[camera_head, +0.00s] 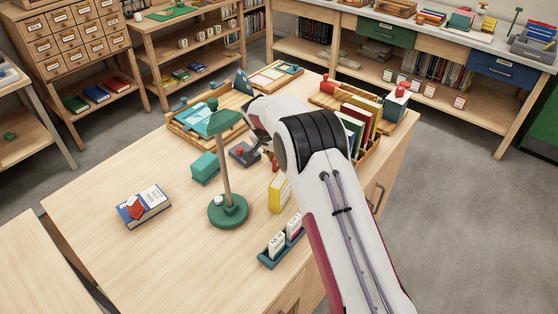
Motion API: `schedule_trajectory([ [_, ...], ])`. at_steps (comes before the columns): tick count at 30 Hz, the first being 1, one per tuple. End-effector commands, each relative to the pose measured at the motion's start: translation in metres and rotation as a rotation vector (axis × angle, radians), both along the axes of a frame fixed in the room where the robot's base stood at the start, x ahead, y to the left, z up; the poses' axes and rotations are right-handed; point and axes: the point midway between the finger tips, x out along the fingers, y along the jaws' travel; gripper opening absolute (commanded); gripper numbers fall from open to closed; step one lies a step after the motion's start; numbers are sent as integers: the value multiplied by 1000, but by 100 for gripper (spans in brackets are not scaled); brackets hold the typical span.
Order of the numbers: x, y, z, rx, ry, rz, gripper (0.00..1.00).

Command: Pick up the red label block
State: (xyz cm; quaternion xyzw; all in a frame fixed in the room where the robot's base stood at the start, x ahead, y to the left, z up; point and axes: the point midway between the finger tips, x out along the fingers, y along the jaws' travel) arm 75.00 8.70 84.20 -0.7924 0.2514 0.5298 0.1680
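My arm reaches in from the lower right over the wooden table (95,250). Its wrist is above the middle of the table and hides most of my gripper (270,152). I cannot tell whether its fingers are open or shut. A small red piece (275,164) shows just under the wrist, close to the gripper; it may be the red label block, but it is too small and too covered to be sure, and I cannot tell whether it is touched. Another red piece, arrow-shaped (135,210), lies on a blue book (145,207) at the left.
A green lamp (228,210) stands just left of my arm. Near it are a teal box (205,167), a dark grey block (243,153), a yellow box (279,194) and a card holder (281,246). Wooden trays (178,130) and upright books (361,118) fill the far side. The front left is clear.

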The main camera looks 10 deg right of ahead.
Motion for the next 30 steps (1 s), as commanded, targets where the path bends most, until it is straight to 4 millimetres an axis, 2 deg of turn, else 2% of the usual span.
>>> schedule_trajectory([
  [14, 0, 0, -1, 0, 0, 0, 30],
  [15, 0, 0, -1, 0, 0, 0, 27],
  [18, 0, 0, 0, 0, 0, 0, 1],
  [30, 0, 0, 0, 0, -1, 0, 0],
])
